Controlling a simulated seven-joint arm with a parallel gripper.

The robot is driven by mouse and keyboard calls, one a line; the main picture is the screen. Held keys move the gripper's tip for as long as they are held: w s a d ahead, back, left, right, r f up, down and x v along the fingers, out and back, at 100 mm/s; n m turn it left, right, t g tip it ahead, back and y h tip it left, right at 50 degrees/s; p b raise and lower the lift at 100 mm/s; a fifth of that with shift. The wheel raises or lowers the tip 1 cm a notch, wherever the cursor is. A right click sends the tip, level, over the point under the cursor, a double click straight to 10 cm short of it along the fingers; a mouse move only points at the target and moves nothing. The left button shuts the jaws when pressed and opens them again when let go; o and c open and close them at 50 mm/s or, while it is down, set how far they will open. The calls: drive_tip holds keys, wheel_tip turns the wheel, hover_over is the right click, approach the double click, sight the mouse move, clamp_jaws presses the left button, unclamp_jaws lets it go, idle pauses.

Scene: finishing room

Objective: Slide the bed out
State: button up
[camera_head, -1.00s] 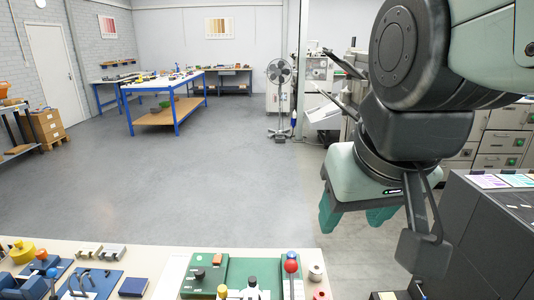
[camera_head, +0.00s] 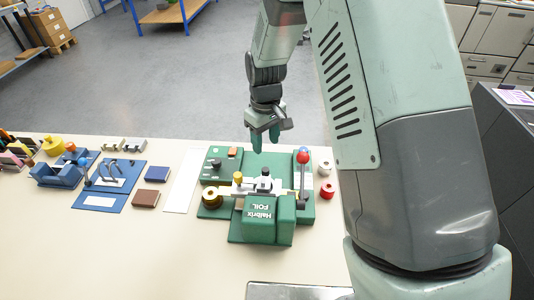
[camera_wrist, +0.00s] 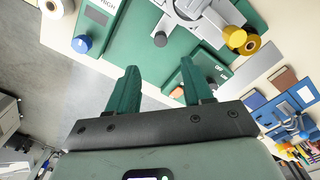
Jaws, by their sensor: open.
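The green foil press (camera_head: 268,215), marked Halbrix FOIL, stands on the pale bench. A red-ball lever (camera_head: 303,157) rises at its right and a gold foil roll (camera_head: 211,197) sits at its left. A black knob (camera_head: 265,171) shows at the middle among silver parts; a dark knob (camera_wrist: 160,40) also shows in the wrist view. The bed cannot be clearly made out under the press head. My gripper (camera_head: 265,141) is over the back edge of the press, fingers pointing down. In the wrist view its green fingers (camera_wrist: 158,84) are apart with nothing between them.
Red and white rolls (camera_head: 326,180) stand right of the press. A blue block (camera_head: 157,174), a brown block (camera_head: 146,198) and a blue jig (camera_head: 112,185) lie to its left. A dark cabinet (camera_head: 505,130) stands at the right.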

sight(266, 169)
wheel_tip(266, 169, down, 11)
drive_tip(key=shift+f, duration=0.1)
idle(0.4)
clamp_jaws()
